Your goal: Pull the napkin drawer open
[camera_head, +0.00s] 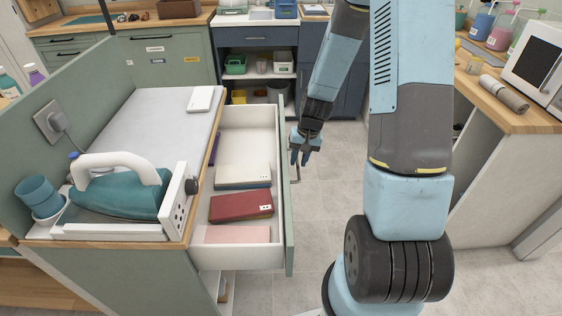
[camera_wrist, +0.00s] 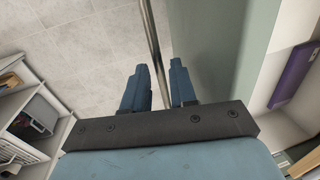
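The napkin drawer (camera_head: 287,225) stands pulled well out of the green cabinet in the head view. It has white inner walls and a green front. Inside lie a cream folded cloth (camera_head: 243,175), a dark red one (camera_head: 240,206) and a pink one (camera_head: 237,234). My gripper (camera_head: 302,157) is at the outer side of the drawer front, by its metal bar handle (camera_head: 297,174). In the wrist view the handle (camera_wrist: 152,45) runs between the two blue fingers of my gripper (camera_wrist: 160,82). The fingers are apart, with visible gaps beside the bar.
A teal iron (camera_head: 120,192) rests on the counter left of the drawer, beside a blue cup (camera_head: 38,195). Grey tiled floor (camera_head: 325,200) is clear right of the drawer front. A wooden counter with a microwave (camera_head: 535,68) stands at the right.

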